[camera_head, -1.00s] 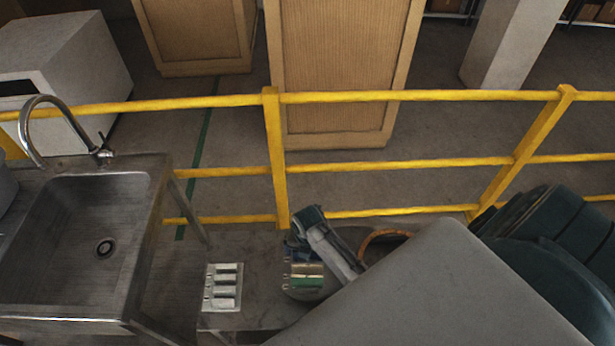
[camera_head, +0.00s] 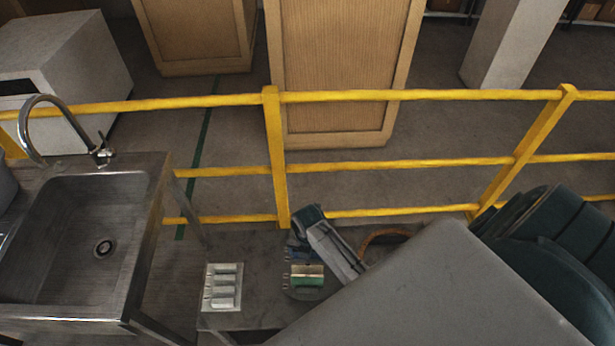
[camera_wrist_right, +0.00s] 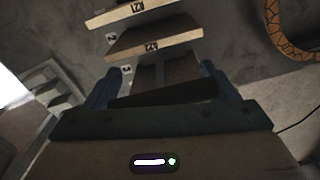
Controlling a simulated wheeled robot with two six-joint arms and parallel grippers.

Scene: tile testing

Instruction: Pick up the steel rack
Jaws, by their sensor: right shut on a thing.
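The steel rack (camera_head: 290,284) is small in the head view and holds several tiles, a pale gold one and a green one among them. In the right wrist view numbered tiles (camera_wrist_right: 152,45) sit one behind another, with a dark part of the rack (camera_wrist_right: 165,93) between my fingers. Much of the rack is hidden by tiles and gripper. I cannot tell whether it is clear of the surface. My left gripper is not in view.
A white panel with several slots (camera_head: 222,287) lies left of the rack. A steel sink (camera_head: 85,235) stands at left; a yellow railing (camera_head: 277,160) runs behind.

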